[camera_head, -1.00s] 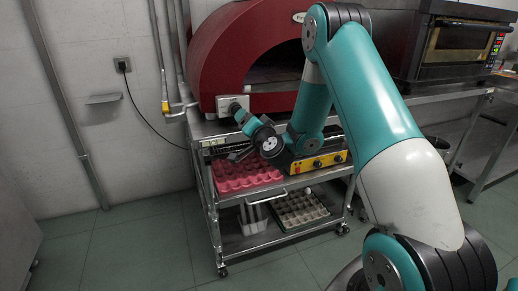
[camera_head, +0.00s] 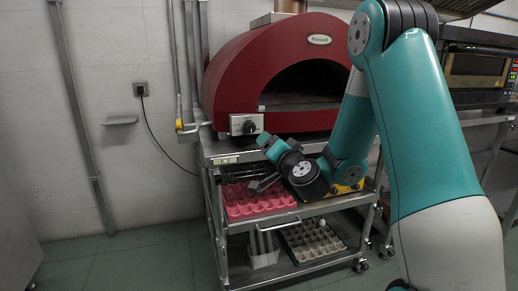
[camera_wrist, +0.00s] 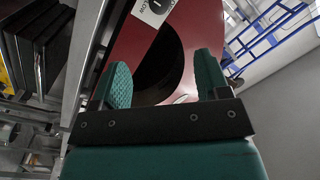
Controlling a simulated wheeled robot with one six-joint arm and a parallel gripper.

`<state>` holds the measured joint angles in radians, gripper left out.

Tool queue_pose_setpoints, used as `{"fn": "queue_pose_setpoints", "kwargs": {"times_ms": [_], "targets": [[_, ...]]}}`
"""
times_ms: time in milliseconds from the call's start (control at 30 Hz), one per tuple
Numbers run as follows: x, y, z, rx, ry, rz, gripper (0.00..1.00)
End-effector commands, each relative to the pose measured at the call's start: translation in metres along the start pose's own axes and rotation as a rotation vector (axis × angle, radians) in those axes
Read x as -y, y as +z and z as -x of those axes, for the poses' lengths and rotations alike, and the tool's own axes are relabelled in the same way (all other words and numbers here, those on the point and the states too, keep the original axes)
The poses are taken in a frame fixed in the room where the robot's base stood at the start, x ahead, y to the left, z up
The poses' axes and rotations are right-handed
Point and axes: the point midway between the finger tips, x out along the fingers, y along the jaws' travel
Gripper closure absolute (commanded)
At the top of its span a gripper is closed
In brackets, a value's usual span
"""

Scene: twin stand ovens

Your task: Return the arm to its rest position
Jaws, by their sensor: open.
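My teal and white arm (camera_head: 425,120) reaches in from the right and bends down in front of the red oven (camera_head: 228,82). Its wrist end hangs just below and right of the oven's small control box (camera_head: 246,124), above the upper shelf of the cart. In the wrist view my gripper (camera_wrist: 163,80) shows two teal fingers spread wide, with nothing between them. Beyond the fingers is the red oven front (camera_wrist: 128,52) with its dark mouth. In the head view the gripper is small and partly hidden by wrist parts, so its jaws do not read clearly.
The metal cart (camera_head: 226,227) carries a pink egg tray (camera_head: 258,206) close below my wrist. Its lower shelf holds another egg tray (camera_head: 312,240) and a white holder (camera_head: 264,261). A second oven (camera_head: 478,72) stands at right. The floor at left (camera_head: 130,262) is clear.

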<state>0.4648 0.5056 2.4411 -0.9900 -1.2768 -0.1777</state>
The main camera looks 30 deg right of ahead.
Motion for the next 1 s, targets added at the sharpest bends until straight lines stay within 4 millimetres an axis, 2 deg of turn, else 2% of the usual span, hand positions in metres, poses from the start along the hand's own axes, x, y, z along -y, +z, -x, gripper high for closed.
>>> {"fn": "queue_pose_setpoints", "kwargs": {"times_ms": [267,367,467,500,567,600,667,700,833,1000], "targets": [[0.006,0.004,0.0,0.019,-0.014,0.005,0.31],[0.032,0.021,0.004,0.118,-0.075,0.03,0.31],[0.078,0.057,0.022,0.318,-0.185,0.09,0.31],[0.098,0.075,0.035,0.42,-0.233,0.126,0.31],[0.124,0.101,0.06,0.58,-0.301,0.188,0.31],[0.138,0.116,0.08,0.684,-0.338,0.233,0.31],[0.154,0.135,0.112,0.837,-0.386,0.308,0.31],[0.161,0.146,0.135,0.937,-0.409,0.359,0.31],[0.168,0.163,0.207,1.224,-0.445,0.533,0.31],[0.156,0.159,0.277,1.49,-0.423,0.725,0.31]]}}
